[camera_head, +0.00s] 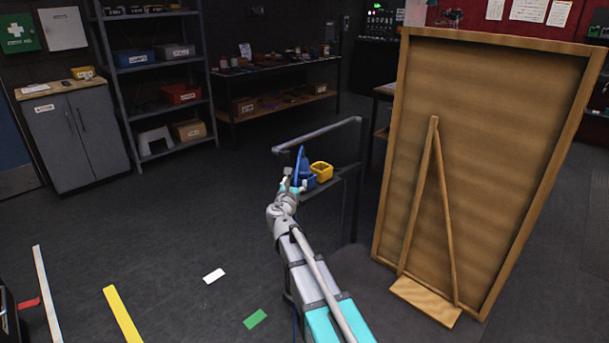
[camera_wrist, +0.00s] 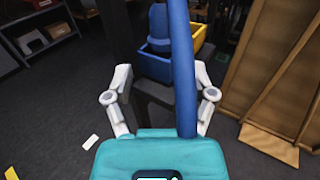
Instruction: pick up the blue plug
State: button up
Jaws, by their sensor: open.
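My gripper (camera_wrist: 161,78) is open, with its two pale fingers spread apart in the wrist view. In the head view my gripper (camera_head: 291,182) is at the near left side of a small dark stand. A blue upright piece (camera_wrist: 158,22), which looks like the blue plug, stands at the blue bin (camera_wrist: 153,66) beyond the fingertips. A long blue bar (camera_wrist: 181,70) crosses the wrist view between the fingers; I cannot tell whether it belongs to the plug. In the head view a blue pointed shape (camera_head: 300,163) rises beside my gripper, which partly hides the blue bin.
A yellow bin (camera_head: 322,172) sits beside the blue bin on the stand. A grey rail (camera_head: 318,133) rises behind them. A large wooden board (camera_head: 480,150) with a prop leg stands close to the right. Shelves (camera_head: 160,80) are at the back left; the left floor is mostly open.

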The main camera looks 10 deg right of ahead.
aim_at(302, 164)
jog(key=x, duration=0.7)
jog(key=shift+w, duration=0.25)
jog(key=shift+w+d, duration=0.3)
jog(key=shift+w, duration=0.1)
jog(key=shift+x, duration=2.6)
jog(key=shift+r, duration=0.1)
jog(key=shift+c, duration=0.2)
grip_shut()
jog(key=shift+r+p, duration=0.2)
jog(key=shift+p, duration=0.15)
notch_tip(302, 164, up, 10)
jog(key=p, duration=0.9)
jog(key=shift+f+p, duration=0.2)
jog(key=shift+p, duration=0.15)
